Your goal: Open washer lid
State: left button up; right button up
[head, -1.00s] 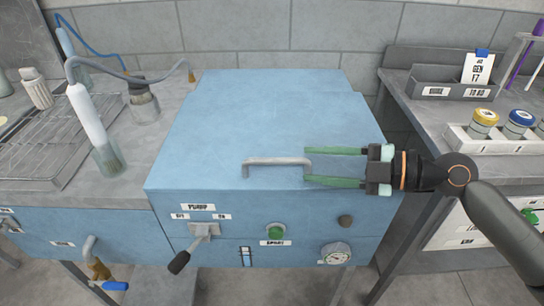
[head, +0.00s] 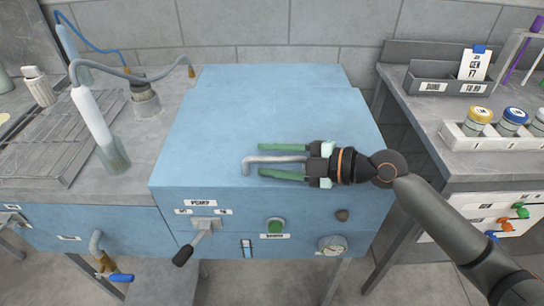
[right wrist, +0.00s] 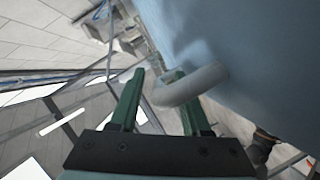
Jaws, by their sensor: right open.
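The blue washer has a broad closed lid (head: 262,105) with a grey bar handle (head: 250,162) along its front edge. My right gripper (head: 260,161) reaches in from the right with its jaws open. In the head view its two green fingers lie on either side of the handle bar, one behind and one in front. In the right wrist view the handle (right wrist: 190,85) curves in between the open fingers (right wrist: 156,75), nearer the right finger. I cannot tell whether a finger touches it. My left gripper is not in view.
The washer front has a pump lever (head: 194,242), a green button (head: 276,225) and a gauge (head: 333,245). A left counter holds a wire rack (head: 62,135) and a bottle (head: 100,130). The right bench holds a jar tray (head: 470,143) and a grey bin (head: 430,78).

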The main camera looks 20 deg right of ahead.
jog(key=shift+c, duration=0.3)
grip_shut()
dwell(1.0)
